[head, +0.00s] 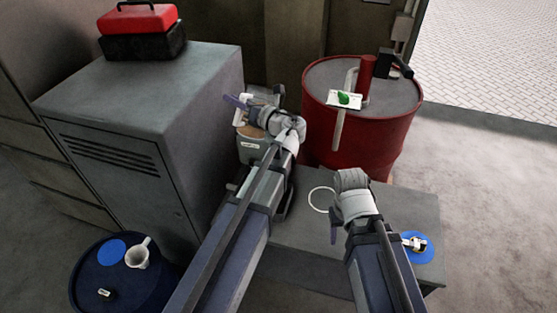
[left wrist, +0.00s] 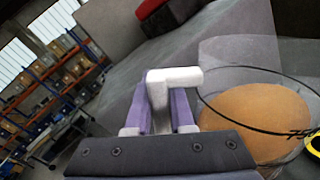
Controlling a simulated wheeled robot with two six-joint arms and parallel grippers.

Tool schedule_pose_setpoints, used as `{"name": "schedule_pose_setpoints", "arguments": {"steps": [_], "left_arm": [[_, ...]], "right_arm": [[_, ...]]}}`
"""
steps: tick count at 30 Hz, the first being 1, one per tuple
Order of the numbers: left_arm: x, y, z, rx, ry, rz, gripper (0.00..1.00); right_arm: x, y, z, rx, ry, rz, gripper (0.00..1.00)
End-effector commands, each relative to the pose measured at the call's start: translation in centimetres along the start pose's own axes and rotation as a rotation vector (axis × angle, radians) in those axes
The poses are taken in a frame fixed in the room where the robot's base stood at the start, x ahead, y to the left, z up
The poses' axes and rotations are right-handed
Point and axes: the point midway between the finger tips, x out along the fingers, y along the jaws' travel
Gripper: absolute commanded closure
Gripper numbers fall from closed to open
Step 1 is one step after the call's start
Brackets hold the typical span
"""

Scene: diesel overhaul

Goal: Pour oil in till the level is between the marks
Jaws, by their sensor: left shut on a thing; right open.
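My left gripper (head: 240,103) is shut on a white, bent handle-like piece (left wrist: 172,82), gripped between its purple fingers. Right beside it is a clear-walled vessel (left wrist: 235,48) with a dark ring line and partly legible figures. Amber-brown oil (left wrist: 255,115) shows inside the ring in the left wrist view. In the head view the brown surface (head: 250,131) lies just below the left gripper; whether the piece joins the vessel is unclear. My right gripper (head: 334,233) is open over the grey table, empty as far as I see. I cannot make out the level marks.
A red drum (head: 350,137) with a pump and a card bearing a green piece stands behind the table (head: 305,240). A grey cabinet (head: 150,85) stands left. A blue disc (head: 427,254) lies on the table's right.

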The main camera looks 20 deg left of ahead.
Motion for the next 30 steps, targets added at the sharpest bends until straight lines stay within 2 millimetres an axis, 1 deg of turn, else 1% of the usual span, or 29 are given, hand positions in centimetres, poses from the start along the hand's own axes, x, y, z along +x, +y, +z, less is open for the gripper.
{"name": "schedule_pose_setpoints", "arguments": {"steps": [7,13,25,30], "left_arm": [[0.0,0.01,0.1,0.005,-0.002,0.001,1.0],[0.0,-0.18,0.57,0.096,-0.002,0.001,1.0],[0.0,-0.19,0.55,0.104,-0.002,0.001,1.0],[0.02,-0.51,1.02,0.181,-0.002,0.0,1.0]], "right_arm": [[-0.05,0.0,0.0,0.0,0.0,0.0,0.45],[-0.37,0.03,0.02,0.0,0.0,0.0,0.45],[-0.35,0.03,0.02,0.0,0.0,0.0,0.45],[-0.62,0.06,0.03,0.0,0.0,0.0,0.45]]}}
